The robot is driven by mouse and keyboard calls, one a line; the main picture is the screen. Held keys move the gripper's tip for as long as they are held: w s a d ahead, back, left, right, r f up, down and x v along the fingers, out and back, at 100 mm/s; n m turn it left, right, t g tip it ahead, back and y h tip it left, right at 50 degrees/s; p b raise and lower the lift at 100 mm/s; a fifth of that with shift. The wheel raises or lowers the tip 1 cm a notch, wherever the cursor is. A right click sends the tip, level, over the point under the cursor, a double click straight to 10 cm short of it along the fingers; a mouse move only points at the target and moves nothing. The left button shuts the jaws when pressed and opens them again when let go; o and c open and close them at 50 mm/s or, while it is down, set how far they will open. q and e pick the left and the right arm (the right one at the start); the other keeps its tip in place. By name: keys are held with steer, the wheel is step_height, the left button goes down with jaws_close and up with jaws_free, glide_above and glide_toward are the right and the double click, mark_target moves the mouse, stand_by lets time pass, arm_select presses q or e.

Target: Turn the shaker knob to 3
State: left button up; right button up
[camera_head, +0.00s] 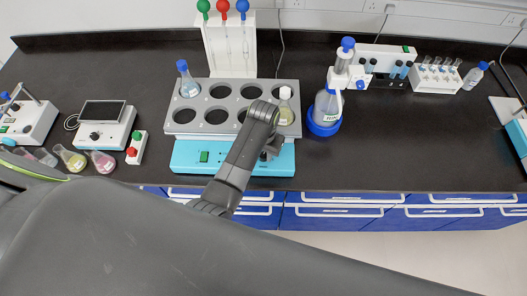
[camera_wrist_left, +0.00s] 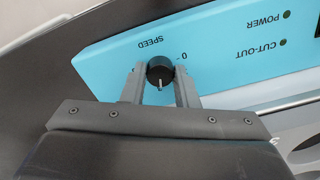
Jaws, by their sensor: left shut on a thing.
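The shaker (camera_head: 205,165) has a teal base under a grey plate with several round holes, and stands at the bench's front edge. Its black speed knob (camera_wrist_left: 160,68) is on the teal front panel (camera_wrist_left: 225,40), beside the "SPEED" label and a "0" mark. A pale pointer line shows on the knob, directed toward the bottom of the left wrist view. My left gripper (camera_wrist_left: 160,82) is shut on the knob, one finger on each side. In the head view my left arm hides most of the knob area. My right gripper is not in view.
A blue-capped flask (camera_head: 187,82) and a white-capped flask (camera_head: 286,108) sit in the plate. A distiller flask (camera_head: 326,107) stands to the right. A hotplate-like device (camera_head: 103,122) and several flasks stand to the left. The bench right of the distiller has free room.

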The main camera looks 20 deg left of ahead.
arm_select(q)
steer(key=shift+r+m, duration=0.1)
steer(key=shift+m, duration=0.5)
steer(key=o, duration=1)
